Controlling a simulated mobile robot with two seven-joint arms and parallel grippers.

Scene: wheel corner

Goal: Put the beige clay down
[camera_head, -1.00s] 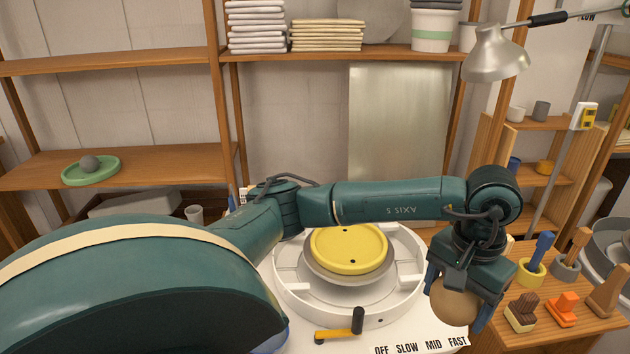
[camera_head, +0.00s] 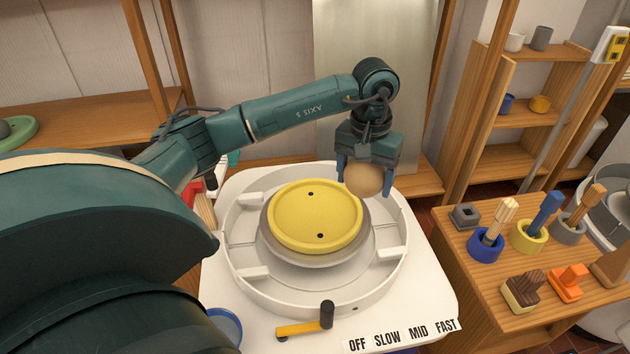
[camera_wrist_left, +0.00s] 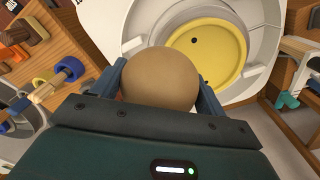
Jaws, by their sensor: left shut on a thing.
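The beige clay (camera_head: 364,180) is a round ball held between the fingers of my left gripper (camera_head: 365,184). In the left wrist view the clay (camera_wrist_left: 160,78) fills the space between the two blue fingers. The gripper is shut on it and hangs above the back right rim of the wheel's white splash pan (camera_head: 240,240). The yellow disc (camera_head: 316,214) with small dark holes lies on the grey wheel head, to the left of the clay and apart from it. The disc also shows in the left wrist view (camera_wrist_left: 215,55). My right gripper is not in view.
A wooden side table (camera_head: 455,240) at the right holds several tools in coloured pots and an orange block (camera_head: 569,281). A yellow-handled lever (camera_head: 305,325) is at the wheel's front. A blue-rimmed bowl (camera_head: 225,325) stands front left. Shelves stand behind.

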